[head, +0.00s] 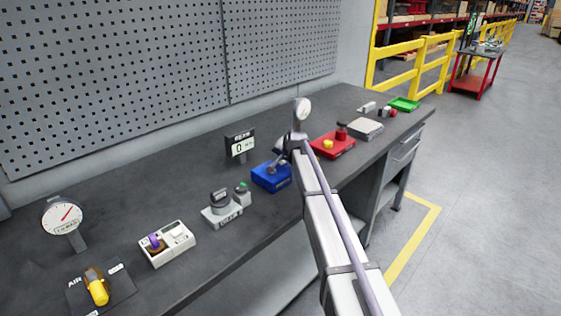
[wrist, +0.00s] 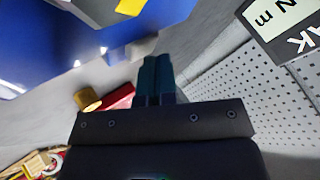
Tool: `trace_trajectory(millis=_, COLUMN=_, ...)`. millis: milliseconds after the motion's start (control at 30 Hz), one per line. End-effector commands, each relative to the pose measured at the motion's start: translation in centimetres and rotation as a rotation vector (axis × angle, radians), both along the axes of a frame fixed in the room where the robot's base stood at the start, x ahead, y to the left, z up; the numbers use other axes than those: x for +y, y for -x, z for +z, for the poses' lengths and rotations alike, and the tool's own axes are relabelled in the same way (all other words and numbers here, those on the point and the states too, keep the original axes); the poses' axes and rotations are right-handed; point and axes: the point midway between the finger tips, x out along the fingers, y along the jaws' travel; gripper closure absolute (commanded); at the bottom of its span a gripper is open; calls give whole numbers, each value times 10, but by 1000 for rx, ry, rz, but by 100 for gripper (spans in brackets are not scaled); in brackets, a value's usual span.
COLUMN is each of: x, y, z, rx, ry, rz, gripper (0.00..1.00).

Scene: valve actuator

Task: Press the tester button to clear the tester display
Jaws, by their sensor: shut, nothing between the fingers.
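The tester display (head: 240,146) is a dark panel on a stand at the back of the bench, and it reads 0. Part of its face, with "N m" lettering, fills the upper right corner of the wrist view (wrist: 278,22). A blue block (head: 268,178) stands in front of it, and its blue surface fills the upper left of the wrist view (wrist: 40,50). A yellow patch (wrist: 130,6) lies on a grey part there; I cannot tell whether this is the button. My gripper (head: 279,155) is shut and empty, close by the blue block. Its dark fingers (wrist: 156,68) are together.
A pegboard wall (head: 130,70) is behind.

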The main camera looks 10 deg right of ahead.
Motion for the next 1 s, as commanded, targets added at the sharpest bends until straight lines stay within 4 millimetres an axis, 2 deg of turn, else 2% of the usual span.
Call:
trace_trajectory(millis=33, x=0, y=0, z=7, rx=0, ry=0, rz=0, gripper=100)
trace_trajectory(millis=167, x=0, y=0, z=14, rx=0, ry=0, rz=0, gripper=100)
trace_trajectory(millis=567, x=0, y=0, z=16, rx=0, ry=0, rz=0, gripper=100)
trace_trajectory(millis=1000, x=0, y=0, z=61, rx=0, ry=0, rz=0, gripper=100)
